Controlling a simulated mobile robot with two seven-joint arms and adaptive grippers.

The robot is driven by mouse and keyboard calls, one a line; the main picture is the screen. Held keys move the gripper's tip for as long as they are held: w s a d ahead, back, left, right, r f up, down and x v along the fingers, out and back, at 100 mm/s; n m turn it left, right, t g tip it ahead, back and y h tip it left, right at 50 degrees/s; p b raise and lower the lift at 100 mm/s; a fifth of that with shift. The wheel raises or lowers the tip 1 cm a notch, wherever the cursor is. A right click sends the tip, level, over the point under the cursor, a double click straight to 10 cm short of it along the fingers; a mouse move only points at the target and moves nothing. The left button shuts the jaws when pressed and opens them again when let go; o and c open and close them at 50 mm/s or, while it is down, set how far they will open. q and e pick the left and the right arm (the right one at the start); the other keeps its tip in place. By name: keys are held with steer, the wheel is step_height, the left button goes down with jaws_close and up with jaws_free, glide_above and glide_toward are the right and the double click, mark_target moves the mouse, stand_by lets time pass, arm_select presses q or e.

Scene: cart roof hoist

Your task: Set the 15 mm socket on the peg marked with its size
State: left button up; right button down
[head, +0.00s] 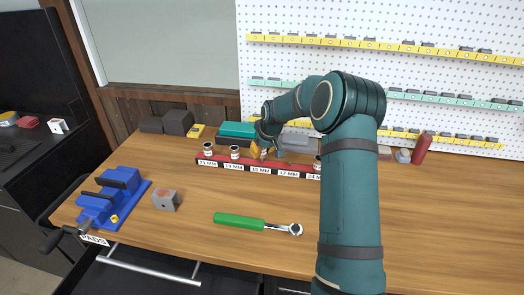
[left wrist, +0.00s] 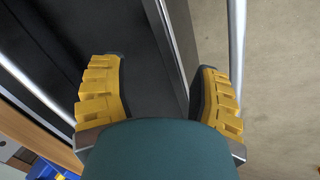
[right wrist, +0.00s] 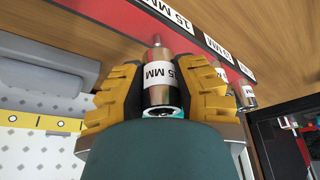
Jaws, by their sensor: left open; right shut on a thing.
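My right gripper (head: 263,152) is shut on a chrome socket (right wrist: 160,75) with a white size band; the part of the band that shows reads "5 MM". In the right wrist view the fingers (right wrist: 158,95) clasp both sides of the socket. The red rail (head: 223,162) carries size labels, and the held socket is at the place labelled 15 MM (right wrist: 172,12). A thin peg-like tip (right wrist: 157,40) shows at the socket's far end. I cannot tell whether the socket is seated. My left gripper (left wrist: 160,100) is open and empty, away from the rail.
Other sockets stand on the rail at 21 MM (head: 208,149) and 19 MM (head: 235,152), with another at the 24 MM end. A green-handled ratchet (head: 240,221), a grey block (head: 166,200) and a blue vise (head: 110,197) are on the bench. My right arm hides part of the bench.

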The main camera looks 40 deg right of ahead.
mark_target(263, 153)
steer(key=shift+f+b, duration=1.1)
steer(key=shift+f, duration=0.4)
steer(key=c, duration=0.7)
jaws_free()
steer(key=shift+c, duration=0.2)
steer(key=shift+r, duration=0.15)
steer(key=v, duration=1.1)
steer(key=shift+s+r, duration=0.25)
steer(key=shift+r, duration=0.05)
